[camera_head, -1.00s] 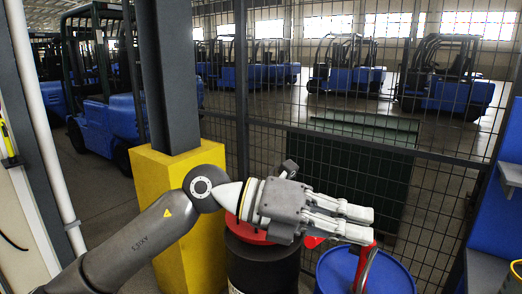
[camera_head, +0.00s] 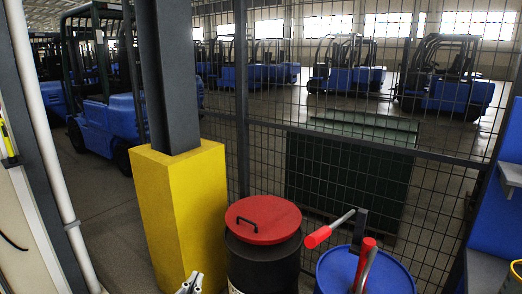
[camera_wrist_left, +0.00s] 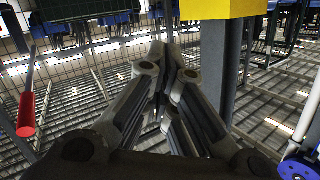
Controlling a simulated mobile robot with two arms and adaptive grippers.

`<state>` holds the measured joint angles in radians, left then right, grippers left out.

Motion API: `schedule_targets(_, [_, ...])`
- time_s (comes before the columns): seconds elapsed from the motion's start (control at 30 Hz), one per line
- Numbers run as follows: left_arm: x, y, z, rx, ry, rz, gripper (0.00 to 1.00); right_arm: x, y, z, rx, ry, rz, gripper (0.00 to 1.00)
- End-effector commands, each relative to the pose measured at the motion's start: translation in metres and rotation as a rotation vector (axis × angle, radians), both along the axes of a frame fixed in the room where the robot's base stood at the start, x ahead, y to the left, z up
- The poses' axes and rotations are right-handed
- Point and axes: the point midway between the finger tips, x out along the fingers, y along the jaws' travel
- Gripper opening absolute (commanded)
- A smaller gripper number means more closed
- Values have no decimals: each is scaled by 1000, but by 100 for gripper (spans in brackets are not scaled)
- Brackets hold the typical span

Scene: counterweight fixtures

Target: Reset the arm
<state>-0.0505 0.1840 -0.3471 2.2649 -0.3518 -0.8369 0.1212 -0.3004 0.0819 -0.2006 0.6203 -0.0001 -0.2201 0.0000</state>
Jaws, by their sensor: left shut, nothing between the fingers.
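My left gripper (camera_head: 190,283) shows only by its fingertips at the bottom edge of the head view, in front of the yellow post base and left of the black drum. In the left wrist view my left gripper (camera_wrist_left: 160,62) has its fingers drawn together with nothing between them. The rest of the left arm is outside the head view. My right gripper is not in view. A lever with a red grip (camera_head: 318,237) and a grey rod stands above the drums; its red grip also shows in the left wrist view (camera_wrist_left: 26,115).
A black drum with a red lid (camera_head: 264,220) and a blue drum (camera_head: 345,268) with another red handle (camera_head: 365,255) stand in front of a wire mesh fence (camera_head: 270,150). The yellow post base (camera_head: 185,205) is left of them. Forklifts (camera_head: 105,115) stand beyond.

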Motion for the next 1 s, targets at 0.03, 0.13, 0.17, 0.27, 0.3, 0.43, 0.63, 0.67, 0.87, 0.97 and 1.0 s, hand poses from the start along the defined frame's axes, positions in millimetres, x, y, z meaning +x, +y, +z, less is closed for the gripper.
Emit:
schedule_targets(0.03, [-20, 11, -35, -23, 127, 33, 0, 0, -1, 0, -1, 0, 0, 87])
schedule_targets(0.13, [-65, 30, -93, -51, 363, 85, 0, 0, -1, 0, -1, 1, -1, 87])
schedule_targets(0.17, [-80, 34, -108, -59, 430, 96, 0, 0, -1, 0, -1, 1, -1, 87])
schedule_targets(0.27, [-128, 45, -146, -76, 624, 124, 0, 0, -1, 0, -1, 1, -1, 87])
schedule_targets(0.3, [-146, 48, -158, -83, 694, 132, 0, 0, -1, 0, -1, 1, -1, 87])
schedule_targets(0.43, [-203, 54, -187, -95, 891, 149, 0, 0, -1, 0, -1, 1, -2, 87])
schedule_targets(0.63, [-265, 58, -219, -105, 1109, 155, 0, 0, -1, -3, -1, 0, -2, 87])
schedule_targets(0.67, [-262, 58, -228, -104, 1109, 156, 0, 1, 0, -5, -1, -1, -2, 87])
schedule_targets(0.87, [-251, 56, -290, -99, 1128, 156, 0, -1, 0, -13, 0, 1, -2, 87])
schedule_targets(0.97, [-249, 55, -328, -97, 1141, 155, 0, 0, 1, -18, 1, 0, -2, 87])
schedule_targets(1.0, [-249, 55, -345, -95, 1147, 155, 0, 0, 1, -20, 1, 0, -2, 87])
